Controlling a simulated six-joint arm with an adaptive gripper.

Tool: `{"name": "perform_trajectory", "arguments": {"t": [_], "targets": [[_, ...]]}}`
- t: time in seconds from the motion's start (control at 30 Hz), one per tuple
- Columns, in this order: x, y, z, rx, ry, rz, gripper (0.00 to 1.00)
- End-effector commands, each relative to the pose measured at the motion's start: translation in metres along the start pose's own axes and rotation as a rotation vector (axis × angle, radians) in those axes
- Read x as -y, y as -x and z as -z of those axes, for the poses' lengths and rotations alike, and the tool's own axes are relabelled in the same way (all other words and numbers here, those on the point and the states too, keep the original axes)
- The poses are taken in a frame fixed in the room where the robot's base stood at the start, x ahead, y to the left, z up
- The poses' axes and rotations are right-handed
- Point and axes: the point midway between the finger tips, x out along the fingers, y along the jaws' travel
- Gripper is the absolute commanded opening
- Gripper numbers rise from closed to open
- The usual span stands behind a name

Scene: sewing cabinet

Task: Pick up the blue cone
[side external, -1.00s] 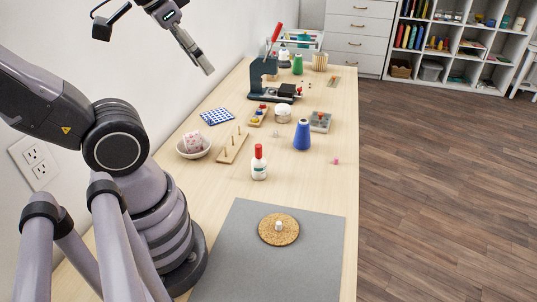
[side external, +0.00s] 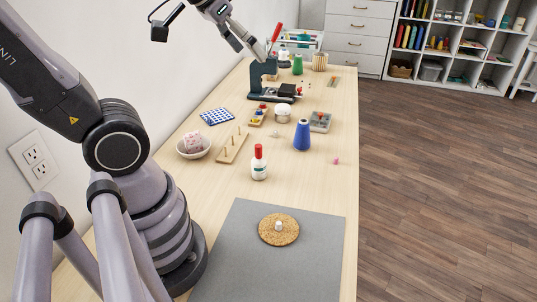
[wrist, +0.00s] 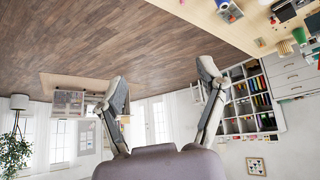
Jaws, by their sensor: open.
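The blue cone (side external: 302,135) stands upright on the wooden table, right of its middle, in the side external view. My gripper (side external: 258,48) is high above the far part of the table, up and left of the cone in the picture and well apart from it. In the wrist view my gripper (wrist: 162,72) is open, with its two fingers spread and nothing between them.
A dark press with a red lever (side external: 262,75) stands behind the cone. A grey block (side external: 320,122), white round pot (side external: 282,112), wooden peg rack (side external: 232,145) and red-capped bottle (side external: 259,165) surround it. The table's right edge is near; the grey mat (side external: 240,270) is mostly clear.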

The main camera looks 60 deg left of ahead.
Motion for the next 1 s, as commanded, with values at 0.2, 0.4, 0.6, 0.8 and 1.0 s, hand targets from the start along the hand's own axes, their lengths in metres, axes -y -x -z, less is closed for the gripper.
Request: {"name": "perform_trajectory", "arguments": {"t": [0.2, 0.4, 0.6, 0.8, 1.0], "targets": [[0.013, -0.099, 0.089, -0.201, 0.152, 0.019, 0.72], [0.050, -0.191, 0.132, -0.409, 0.273, 0.117, 0.72], [0.101, -0.271, 0.129, -0.617, 0.329, 0.280, 0.72], [0.142, -0.321, 0.090, -0.806, 0.294, 0.453, 0.72], [0.157, -0.337, 0.058, -0.916, 0.232, 0.544, 0.72]]}}
